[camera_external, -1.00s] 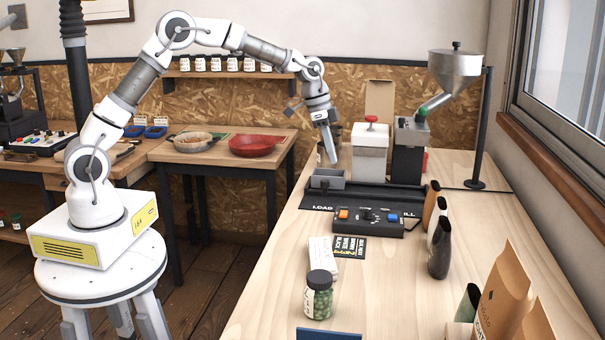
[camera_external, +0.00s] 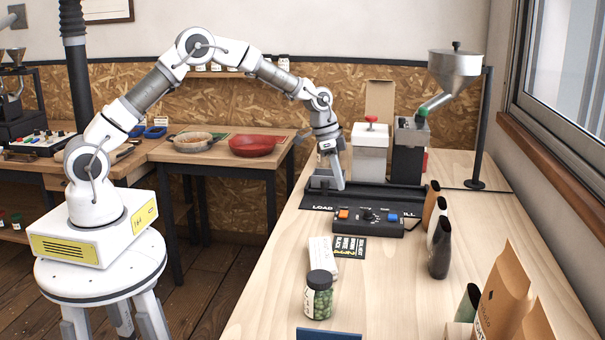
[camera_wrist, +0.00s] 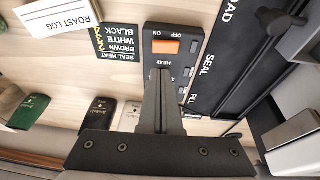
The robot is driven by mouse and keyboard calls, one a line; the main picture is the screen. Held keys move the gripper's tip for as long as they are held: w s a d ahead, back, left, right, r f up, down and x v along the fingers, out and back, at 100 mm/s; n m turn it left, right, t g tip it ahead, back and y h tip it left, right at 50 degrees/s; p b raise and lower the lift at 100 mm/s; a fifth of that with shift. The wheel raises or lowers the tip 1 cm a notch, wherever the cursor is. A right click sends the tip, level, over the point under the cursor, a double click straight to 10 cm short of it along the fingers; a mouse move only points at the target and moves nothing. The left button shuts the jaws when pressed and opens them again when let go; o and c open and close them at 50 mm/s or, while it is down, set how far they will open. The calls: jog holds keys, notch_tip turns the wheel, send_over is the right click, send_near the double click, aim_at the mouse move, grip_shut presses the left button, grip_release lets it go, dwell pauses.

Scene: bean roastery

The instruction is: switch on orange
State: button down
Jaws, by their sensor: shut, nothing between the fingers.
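The orange rocker switch (camera_external: 343,214) is at the left end of a black control box (camera_external: 380,231) on the wooden bench. My gripper (camera_external: 340,187) is shut and empty, pointing down above the black mat behind the box. In the wrist view my fingertips (camera_wrist: 158,72) appear just below the orange switch, with a gap to it. They cover part of the box face beside the word HEAT.
A blue button (camera_external: 392,217) and a dark knob (camera_external: 367,215) share the box. A label card (camera_external: 349,248) and a jar of green beans (camera_external: 318,296) are in front.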

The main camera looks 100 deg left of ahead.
aim_at(344, 214)
jog(key=x, duration=0.4)
jog(key=s+x, duration=0.1)
jog(key=x, duration=0.1)
jog(key=shift+d+f, duration=0.2)
jog(key=shift+f, duration=0.35)
